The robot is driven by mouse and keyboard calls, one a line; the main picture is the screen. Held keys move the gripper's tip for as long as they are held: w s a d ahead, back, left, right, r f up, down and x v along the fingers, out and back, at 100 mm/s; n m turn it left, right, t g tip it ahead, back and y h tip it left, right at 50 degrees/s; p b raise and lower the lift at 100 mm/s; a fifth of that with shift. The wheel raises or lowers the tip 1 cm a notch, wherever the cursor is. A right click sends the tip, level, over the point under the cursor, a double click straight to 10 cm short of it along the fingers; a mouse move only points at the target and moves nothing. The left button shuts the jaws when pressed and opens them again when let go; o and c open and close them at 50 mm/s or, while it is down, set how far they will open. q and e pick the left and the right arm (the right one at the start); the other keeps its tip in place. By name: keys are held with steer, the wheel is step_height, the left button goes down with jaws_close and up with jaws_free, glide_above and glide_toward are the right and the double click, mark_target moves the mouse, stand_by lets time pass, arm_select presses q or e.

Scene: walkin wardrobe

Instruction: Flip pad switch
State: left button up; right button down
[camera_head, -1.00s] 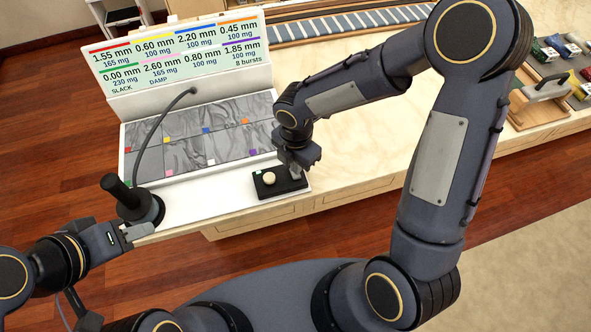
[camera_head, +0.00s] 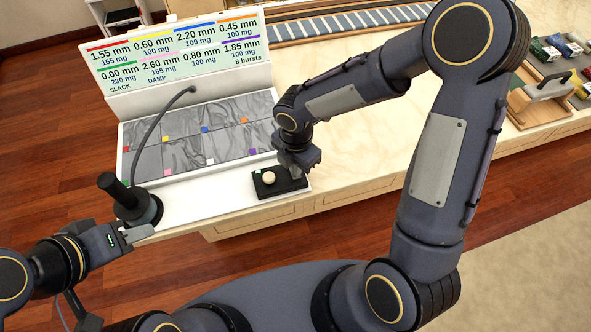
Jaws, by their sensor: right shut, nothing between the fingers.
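A black pad switch (camera_head: 281,186) with a round cream knob (camera_head: 268,178) and a small pale green tag lies on the white front ledge of the sample station. My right gripper (camera_head: 296,174) is shut and empty, with its tips at the right end of the pad, beside the knob. I cannot tell whether the tips touch the pad. My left gripper (camera_head: 140,234) is low at the left, close beside the base of a black upright handle (camera_head: 122,192). Its fingers are partly hidden, so I cannot tell whether they are open.
A white display panel (camera_head: 180,50) with coloured readings stands behind grey cloth-like tiles (camera_head: 190,140) with coloured tags. A dark curved cable (camera_head: 150,130) arches over them. A rack of grey-blue strips (camera_head: 350,22) lies at the back. The pale worktop (camera_head: 370,150) right of the pad is clear.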

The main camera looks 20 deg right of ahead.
steer(key=shift+f, duration=0.35)
steer(key=shift+r, duration=0.1)
step_height(320, 180, up, 7)
steer(key=p, duration=0.5)
steer(key=shift+p, duration=0.3)
stand_by(0.5)
